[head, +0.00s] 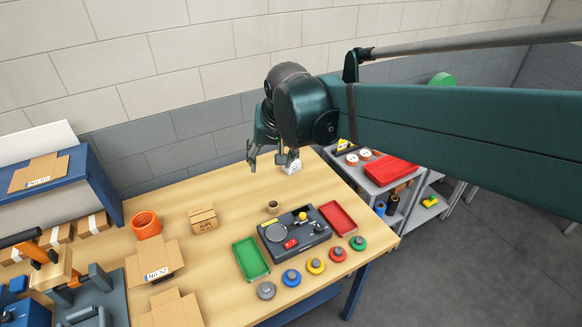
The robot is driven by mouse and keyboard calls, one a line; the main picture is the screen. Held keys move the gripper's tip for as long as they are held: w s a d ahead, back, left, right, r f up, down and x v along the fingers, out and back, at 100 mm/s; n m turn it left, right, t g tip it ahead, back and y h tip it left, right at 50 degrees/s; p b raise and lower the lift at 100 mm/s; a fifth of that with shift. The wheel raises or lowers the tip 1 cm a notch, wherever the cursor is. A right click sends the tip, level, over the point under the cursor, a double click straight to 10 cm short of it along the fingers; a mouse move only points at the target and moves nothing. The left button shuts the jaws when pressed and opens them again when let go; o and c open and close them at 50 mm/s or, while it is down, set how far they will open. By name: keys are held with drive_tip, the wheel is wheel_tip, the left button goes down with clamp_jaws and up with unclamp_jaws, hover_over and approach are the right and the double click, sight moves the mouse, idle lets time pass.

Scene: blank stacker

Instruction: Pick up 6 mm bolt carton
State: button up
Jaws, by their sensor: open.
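My gripper (267,164) is open and points down over the back edge of the wooden table (225,186). A small white carton (291,168) stands close to the gripper's right finger and is partly hidden by it. I cannot tell if they touch, and its label is too small to read. A brown cardboard carton (203,220) with dark print stands on the table, to the left and nearer the front, apart from the gripper. I cannot make out which carton is marked 6 mm bolt. Nothing shows between the fingers.
A dark tray (296,241) stands between a green tray (250,259) and a red tray (337,218). Several coloured round pieces lie in front. A grey cart (375,178) stands at right.

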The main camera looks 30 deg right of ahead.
drive_tip(key=w+d+f+m+g, duration=0.1)
drive_tip(key=w+d+m, duration=0.15)
drive_tip(key=w, duration=0.25)
drive_tip(key=w+d+f+m, duration=0.1)
drive_tip(key=w+d+f, duration=0.15)
drive_tip(key=w, duration=0.35)
drive_tip(key=w+d+f+m+g, duration=0.1)
drive_tip(key=w+d+f+m, duration=0.1)
drive_tip(key=w+d+f, duration=0.3)
drive_tip(key=w+d+f+m+g, duration=0.1)
drive_tip(key=w+d+f+m, duration=0.2)
drive_tip(key=w+d+f, duration=0.3)
drive_tip(key=w+d+f+m+g, duration=0.2)
drive_tip(key=w+d+f, duration=0.4)
drive_tip(key=f, duration=0.4)
drive_tip(key=shift+w+d+f+m, duration=0.1)
drive_tip(key=shift+w+f+m, duration=0.05)
drive_tip(key=shift+w, duration=0.3)
drive_tip(key=shift+w+d+f+m, duration=0.1)
drive_tip(key=shift+w+f, duration=0.05)
drive_tip(key=shift+w, duration=0.25)
drive_tip(key=shift+w+d+f, duration=0.1)
drive_tip(key=shift+d+f, duration=0.05)
drive_tip(key=shift+f, duration=0.25)
drive_tip(key=shift+f, duration=1.25)
